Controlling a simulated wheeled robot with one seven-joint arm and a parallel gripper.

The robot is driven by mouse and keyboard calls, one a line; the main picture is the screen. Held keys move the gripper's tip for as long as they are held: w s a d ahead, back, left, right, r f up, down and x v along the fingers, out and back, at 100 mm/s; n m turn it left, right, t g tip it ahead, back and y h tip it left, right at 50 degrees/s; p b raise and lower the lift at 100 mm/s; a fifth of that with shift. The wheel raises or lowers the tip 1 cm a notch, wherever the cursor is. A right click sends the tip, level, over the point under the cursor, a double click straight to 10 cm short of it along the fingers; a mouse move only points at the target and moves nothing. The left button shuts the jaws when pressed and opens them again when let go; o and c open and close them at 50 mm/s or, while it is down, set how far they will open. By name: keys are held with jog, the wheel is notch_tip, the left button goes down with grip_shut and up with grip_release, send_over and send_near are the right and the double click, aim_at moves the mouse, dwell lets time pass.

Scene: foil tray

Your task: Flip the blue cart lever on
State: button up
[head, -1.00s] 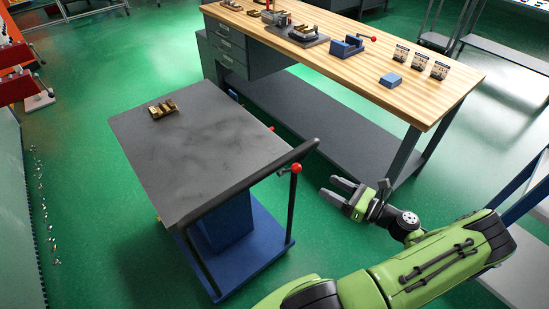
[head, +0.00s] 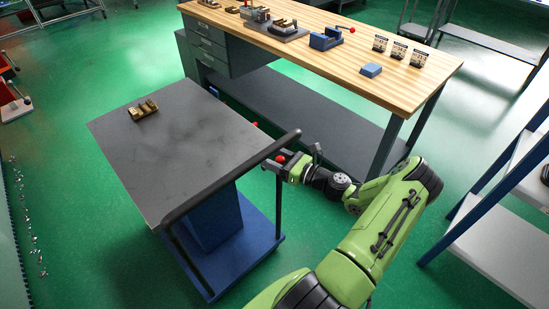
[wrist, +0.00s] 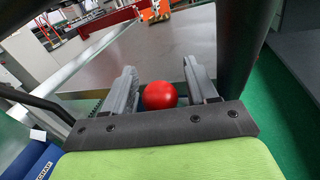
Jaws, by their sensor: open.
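The blue cart (head: 245,262) has a dark grey top and a black push handle along its near right edge. The lever's red ball knob (head: 281,159) shows beside the right end of that handle, at my gripper (head: 277,165). In the wrist view the red ball (wrist: 160,95) sits between the two open fingers of my gripper (wrist: 160,74), close to the palm. The fingers stand on either side of the ball with small gaps, wider on the right. The lever's shaft is hidden below the ball.
Brass-coloured parts (head: 144,110) lie on the cart's top. A wooden-topped workbench (head: 330,70) with tools stands behind the cart. A grey shelf with blue posts (head: 500,240) stands at the right. Green floor is open to the left and in front.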

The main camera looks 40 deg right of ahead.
jog(key=shift+c, duration=0.3)
grip_shut()
jog(key=shift+f, duration=0.1)
jog(key=shift+s+d+f+t+b, duration=0.1)
jog(key=shift+s+f+t+b, duration=0.35)
jog(key=shift+s+t+b, duration=0.3)
jog(key=shift+g, duration=0.25)
jog(key=s+f, duration=0.2)
jog(key=f, duration=0.1)
jog(key=shift+s+f+b, duration=0.15)
jog(key=shift+s+b, duration=0.15)
jog(key=shift+b, duration=0.1)
dwell(0.5)
